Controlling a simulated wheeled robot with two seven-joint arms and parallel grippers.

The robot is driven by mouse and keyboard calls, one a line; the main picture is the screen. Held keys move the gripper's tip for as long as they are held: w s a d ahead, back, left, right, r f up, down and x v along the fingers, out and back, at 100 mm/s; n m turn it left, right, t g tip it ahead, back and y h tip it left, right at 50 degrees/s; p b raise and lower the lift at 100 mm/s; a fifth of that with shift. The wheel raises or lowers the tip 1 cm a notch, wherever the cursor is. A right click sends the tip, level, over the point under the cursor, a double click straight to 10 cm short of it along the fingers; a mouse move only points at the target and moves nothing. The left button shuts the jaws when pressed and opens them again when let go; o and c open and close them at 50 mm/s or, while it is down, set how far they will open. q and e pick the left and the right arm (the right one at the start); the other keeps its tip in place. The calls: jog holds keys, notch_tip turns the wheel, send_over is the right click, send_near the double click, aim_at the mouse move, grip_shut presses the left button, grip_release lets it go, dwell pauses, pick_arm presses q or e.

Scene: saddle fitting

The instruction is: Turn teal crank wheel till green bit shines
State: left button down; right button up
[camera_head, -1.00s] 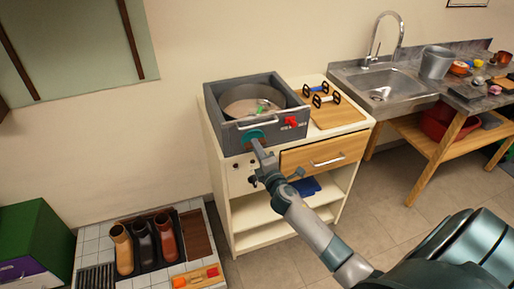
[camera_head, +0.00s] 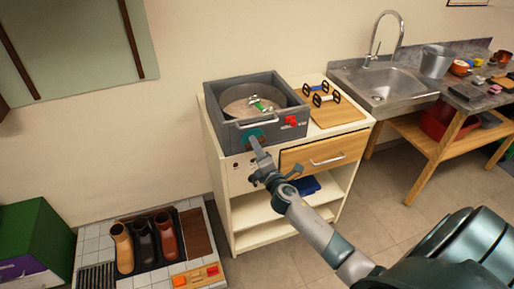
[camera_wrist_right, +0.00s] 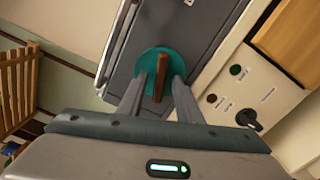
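The teal crank wheel (camera_head: 254,133) is on the front of a grey box on the white cabinet. In the right wrist view the teal wheel (camera_wrist_right: 150,62) carries an upright brown handle (camera_wrist_right: 160,76). My right gripper (camera_head: 256,146) is at the wheel. In the right wrist view its two fingers (camera_wrist_right: 160,84) stand on either side of the handle, with gaps visible, so it looks open. A small green piece (camera_head: 262,106) lies in the round pan (camera_head: 243,106) inside the box. A dark green round spot (camera_wrist_right: 236,70) on the panel looks unlit. My left gripper is out of view.
A red knob (camera_head: 291,121) and a bar handle (camera_head: 258,121) are on the box front. A black knob (camera_wrist_right: 249,120) is on the cabinet panel. A wooden drawer (camera_head: 327,153) is to the right. A sink (camera_head: 385,82) stands further right.

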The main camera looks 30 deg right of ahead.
dwell(0.3)
jog(key=b+v, duration=0.3)
jog(key=v, duration=1.4)
jog(key=shift+s+a+b, duration=0.15)
jog(key=shift+s+b, duration=0.05)
jog(key=shift+b, duration=0.15)
jog(key=s+a+f+m+g+y, duration=0.1)
jog(key=s+f+m+g, duration=0.15)
jog(key=f, duration=1.05)
jog(key=s+a+f+m+g, duration=0.1)
jog(key=s+f+m+g, duration=0.2)
jog(key=f, duration=0.9)
jog(key=s+a+f+m+g+y, duration=0.1)
jog(key=s+f+m+g, duration=0.2)
jog(key=f, duration=1)
jog(key=s+a+f+m+g+y, duration=0.1)
jog(key=s+a+f+m+g, duration=0.25)
jog(key=s+f, duration=1.2)
jog(key=s+a+f+m+g, duration=0.1)
jog(key=s+a+f, duration=0.1)
jog(key=s, duration=0.5)
jog(key=s+a+f+m+g, duration=0.2)
jog(key=s+f, duration=0.1)
jog(key=s, duration=0.4)
jog(key=s+a+f+m+g+y, duration=0.1)
jog(key=s+a+f, duration=0.1)
jog(key=s, duration=0.5)
jog(key=shift+f+m+g, duration=0.3)
jog(key=shift+f+m, duration=0.1)
jog(key=shift+f, duration=0.2)
